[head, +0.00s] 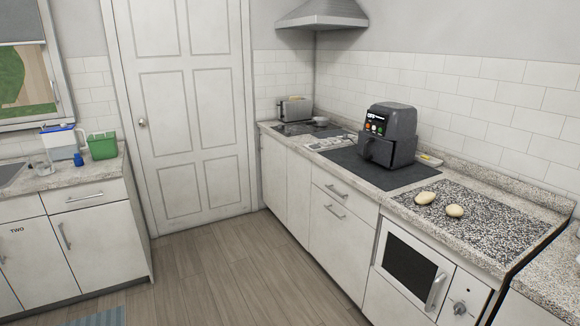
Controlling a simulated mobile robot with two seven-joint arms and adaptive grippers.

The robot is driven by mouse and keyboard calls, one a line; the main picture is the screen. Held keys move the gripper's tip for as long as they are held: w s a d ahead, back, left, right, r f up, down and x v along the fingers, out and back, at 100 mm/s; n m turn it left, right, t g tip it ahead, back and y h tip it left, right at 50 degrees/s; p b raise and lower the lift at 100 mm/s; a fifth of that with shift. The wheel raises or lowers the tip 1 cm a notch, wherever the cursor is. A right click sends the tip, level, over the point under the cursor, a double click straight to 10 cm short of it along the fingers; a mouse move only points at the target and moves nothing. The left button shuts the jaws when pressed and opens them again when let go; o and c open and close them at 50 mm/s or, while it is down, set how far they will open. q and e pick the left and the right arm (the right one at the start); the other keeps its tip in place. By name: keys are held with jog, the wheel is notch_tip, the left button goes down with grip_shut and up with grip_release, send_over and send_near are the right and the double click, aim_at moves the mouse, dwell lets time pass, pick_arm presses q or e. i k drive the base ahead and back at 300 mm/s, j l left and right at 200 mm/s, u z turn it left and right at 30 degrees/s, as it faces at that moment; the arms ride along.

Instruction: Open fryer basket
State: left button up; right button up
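A dark grey air fryer (391,130) stands on a black mat (345,157) on the right-hand counter. Its front faces left and toward me, with a lit panel of coloured buttons. The fryer basket (378,152), with a handle on its front, appears to be pushed in. Neither of my grippers is in the head view.
Two pale roundish food items (440,204) lie on a speckled board (478,218) nearer me. A toaster (294,108) stands at the counter's far end. A white oven (405,268) is below. The wooden floor (225,285) before the cabinets is clear.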

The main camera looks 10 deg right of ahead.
aim_at(379, 150)
jog(key=i+z, duration=0.3)
jog(key=i, duration=0.15)
jog(key=i+j+z, duration=0.2)
jog(key=i+z, duration=0.15)
jog(key=i+j+z, duration=0.3)
jog(key=i, duration=0.15)
